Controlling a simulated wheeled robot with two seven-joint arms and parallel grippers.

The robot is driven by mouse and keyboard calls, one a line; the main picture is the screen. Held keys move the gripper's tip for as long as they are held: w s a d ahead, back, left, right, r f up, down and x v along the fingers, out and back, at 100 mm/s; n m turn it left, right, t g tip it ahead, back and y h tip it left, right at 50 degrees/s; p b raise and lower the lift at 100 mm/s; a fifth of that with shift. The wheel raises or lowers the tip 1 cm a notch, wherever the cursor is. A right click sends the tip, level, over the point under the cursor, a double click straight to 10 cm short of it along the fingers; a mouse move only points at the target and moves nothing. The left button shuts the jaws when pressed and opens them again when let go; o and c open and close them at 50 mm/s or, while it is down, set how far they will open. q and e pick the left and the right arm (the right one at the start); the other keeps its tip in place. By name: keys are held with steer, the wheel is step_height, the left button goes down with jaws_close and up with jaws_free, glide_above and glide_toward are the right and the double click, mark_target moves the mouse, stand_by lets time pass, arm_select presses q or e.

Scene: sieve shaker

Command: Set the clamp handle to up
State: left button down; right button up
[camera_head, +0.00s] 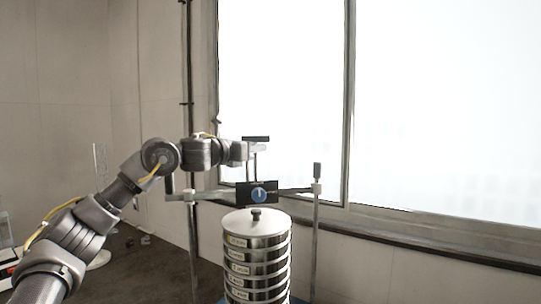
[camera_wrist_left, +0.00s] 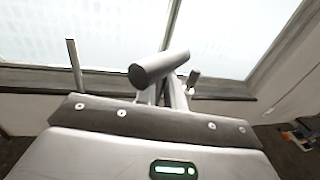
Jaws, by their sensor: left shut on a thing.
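The clamp handle is a grey cylindrical bar on two thin arms, clearest in the left wrist view (camera_wrist_left: 160,67), where it sits just beyond my gripper's dark front edge. In the head view, its thin arms (camera_head: 254,168) rise nearly upright above a dark panel with a blue dial (camera_head: 258,194). My left gripper (camera_head: 257,145) is at the top of these arms, reaching in from the left, and is shut on the handle. The fingertips' contact is small and partly hidden. My right gripper is not in view.
A stack of round metal sieves (camera_head: 257,255) with a knobbed lid stands below the panel. A vertical rod (camera_head: 316,235) stands on its right, and a crossbar (camera_head: 205,195) runs above it. A large bright window (camera_head: 440,100) is behind.

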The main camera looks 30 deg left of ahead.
arm_select(q)
steer(key=shift+s+a+r, duration=0.1)
steer(key=shift+r, duration=0.35)
steer(key=c, duration=1.6)
jaws_free()
steer(key=shift+r, duration=0.1)
arm_select(e)
steer(key=shift+s+d+r, duration=0.1)
steer(key=shift+s, duration=0.1)
